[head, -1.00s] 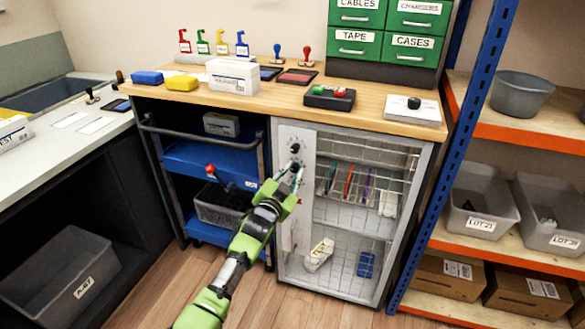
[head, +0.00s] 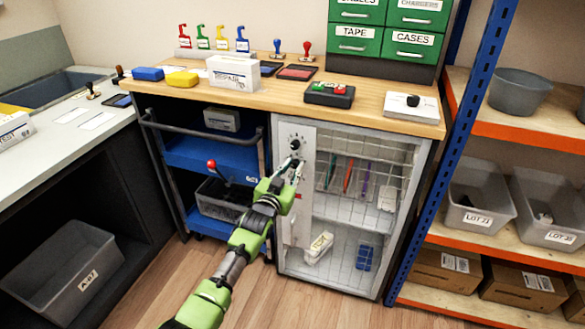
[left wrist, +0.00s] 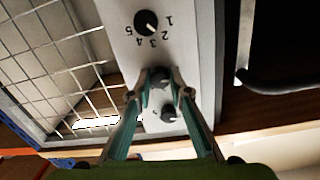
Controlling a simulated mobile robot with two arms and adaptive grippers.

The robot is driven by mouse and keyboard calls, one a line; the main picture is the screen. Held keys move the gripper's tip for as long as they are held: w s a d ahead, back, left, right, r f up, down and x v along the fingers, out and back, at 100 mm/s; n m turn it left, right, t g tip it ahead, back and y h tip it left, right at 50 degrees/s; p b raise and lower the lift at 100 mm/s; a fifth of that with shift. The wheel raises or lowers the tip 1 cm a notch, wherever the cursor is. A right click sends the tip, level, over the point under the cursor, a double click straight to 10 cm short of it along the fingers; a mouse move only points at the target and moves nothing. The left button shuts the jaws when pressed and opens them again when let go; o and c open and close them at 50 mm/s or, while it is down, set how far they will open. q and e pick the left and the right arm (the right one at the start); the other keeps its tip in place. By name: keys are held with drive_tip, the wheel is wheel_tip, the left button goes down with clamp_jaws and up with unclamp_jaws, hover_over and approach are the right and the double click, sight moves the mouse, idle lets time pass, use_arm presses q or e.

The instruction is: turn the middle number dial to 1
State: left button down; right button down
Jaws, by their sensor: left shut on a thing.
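A white dial panel (head: 297,220) stands upright on the left front of the wire cage. The top dial (head: 295,144) is black and uncovered in the head view. My left gripper (head: 294,167) is at the panel just below it, with its fingers shut on the middle number dial (left wrist: 160,76). In the left wrist view, which is upside down, the lowest dial (left wrist: 146,22) shows with numbers 1 to 5 around it. The middle dial's numbers and pointer are hidden by the fingers. My right gripper is not in view.
The wire cage (head: 345,235) beside the panel holds pens and small items. A blue cart (head: 190,160) with a dark handle stands close left of the panel. The wooden worktop (head: 210,98) overhangs above. The floor in front is clear.

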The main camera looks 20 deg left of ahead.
use_arm(q)
drive_tip(key=c, duration=1.9)
unclamp_jaws()
drive_tip(key=shift+s, duration=0.1)
drive_tip(key=s, duration=1.2)
drive_tip(key=shift+a+r, duration=0.15)
drive_tip(key=shift+a, duration=0.2)
drive_tip(key=shift+w, duration=0.1)
